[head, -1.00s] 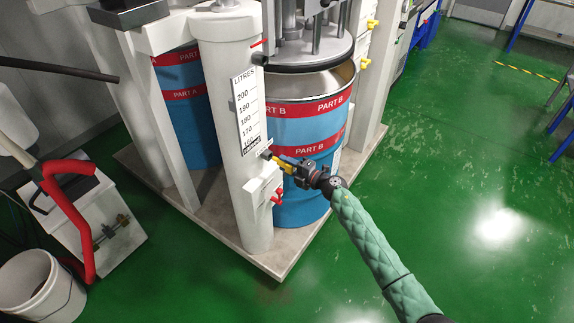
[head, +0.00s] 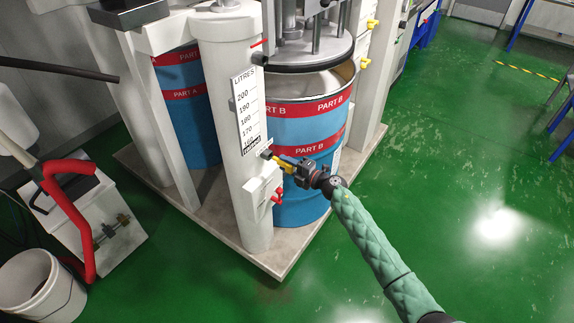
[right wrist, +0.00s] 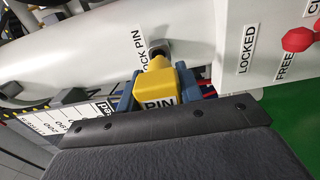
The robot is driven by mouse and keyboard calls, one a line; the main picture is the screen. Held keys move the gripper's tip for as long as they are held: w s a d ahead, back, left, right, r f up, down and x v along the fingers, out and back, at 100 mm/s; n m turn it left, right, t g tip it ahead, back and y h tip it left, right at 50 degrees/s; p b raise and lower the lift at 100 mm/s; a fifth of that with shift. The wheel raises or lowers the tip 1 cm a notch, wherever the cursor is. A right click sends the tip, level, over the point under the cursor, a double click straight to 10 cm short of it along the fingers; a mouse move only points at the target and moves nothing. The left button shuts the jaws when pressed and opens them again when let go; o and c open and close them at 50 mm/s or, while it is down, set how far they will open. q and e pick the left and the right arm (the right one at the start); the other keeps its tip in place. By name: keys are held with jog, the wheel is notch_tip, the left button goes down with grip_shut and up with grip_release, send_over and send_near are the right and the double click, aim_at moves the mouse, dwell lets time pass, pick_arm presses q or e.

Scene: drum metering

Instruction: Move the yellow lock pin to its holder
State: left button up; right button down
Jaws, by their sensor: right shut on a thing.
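The yellow lock pin (head: 286,165) is at the front of the white column (head: 240,110), just below the litre scale. In the right wrist view the yellow pin (right wrist: 161,88), marked PIN, points at a dark socket (right wrist: 158,48) beside the LOCK PIN label. Its tip is at that socket; how deep it sits cannot be told. My right gripper (head: 291,166) is shut on the pin's yellow head, with its blue-grey fingers (right wrist: 124,98) on both sides. My left gripper is not in view.
A white block with a red knob (head: 278,196) and LOCKED and FREE labels is just below the pin. The PART B drum (head: 300,125) stands close behind my right gripper. A white bucket (head: 40,285) is at lower left. The green floor at right is open.

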aim_at(280, 161)
jog(key=shift+w+a, duration=0.1)
dwell(0.7)
jog(key=shift+w+a, duration=0.4)
jog(key=shift+a, duration=0.15)
jog(key=shift+w+a, duration=0.3)
jog(key=shift+a, duration=0.2)
jog(key=shift+w+a, duration=0.1)
dwell(0.3)
